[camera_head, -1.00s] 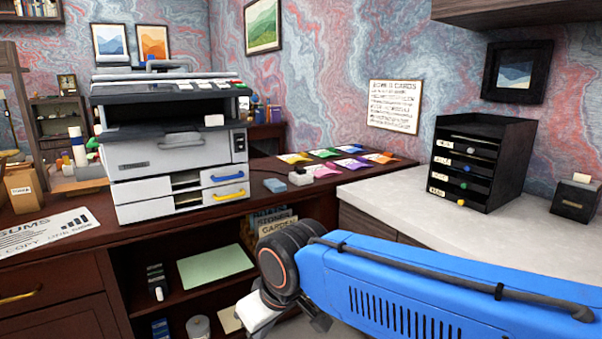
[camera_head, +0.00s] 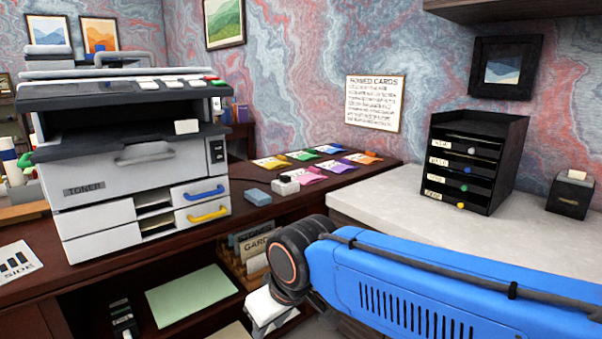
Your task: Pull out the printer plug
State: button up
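The printer (camera_head: 95,215) is a grey-white machine with a dark top and a TONER label. It stands on the dark wooden desk at the left. A dark panel (camera_head: 216,151) is on its front right side. I cannot make out a plug or its socket. A small white block with a dark top (camera_head: 285,186) lies on the desk right of the printer; I cannot tell what it is. My blue arm reaches in from the lower right, and its dark joint is below the desk's front edge. My gripper's fingers do not show.
A blue-grey block (camera_head: 257,197) and several coloured cards (camera_head: 310,175) lie on the desk. A black drawer unit (camera_head: 472,165) and a dark box (camera_head: 571,194) stand on the pale counter (camera_head: 400,205). Open shelves below the desk hold a green sheet (camera_head: 190,296).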

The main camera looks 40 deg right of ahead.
aim_at(285, 178)
jog(key=i+j+z, duration=0.15)
jog(key=i+z, duration=0.25)
jog(key=i+j+z, duration=0.35)
jog(key=i, duration=0.25)
